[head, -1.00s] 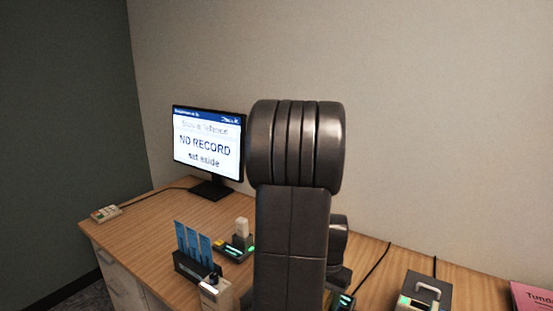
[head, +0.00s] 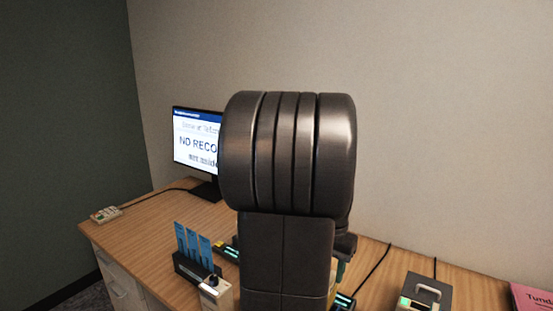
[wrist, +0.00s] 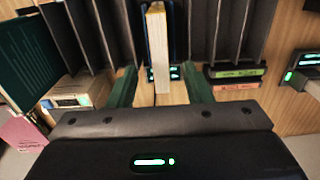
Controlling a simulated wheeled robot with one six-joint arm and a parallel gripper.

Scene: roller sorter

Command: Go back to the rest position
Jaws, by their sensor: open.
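My gripper (wrist: 160,80) shows in the wrist view as two green fingers spread apart, with nothing touching either one. A cream, book-like upright block (wrist: 157,45) stands in the picture between and beyond the fingers, with clear gaps on both sides. It is among dark upright dividers (wrist: 88,35). In the head view my dark arm fills the middle and hides my gripper and part of the desk.
A monitor (head: 195,145) reading "NO RECORD" stands at the back left, partly hidden. A rack of blue cards (head: 193,245), a grey box with a handle (head: 427,292) and a pink item (head: 533,297) are on the wooden desk (head: 150,225). The left desk area is mostly clear.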

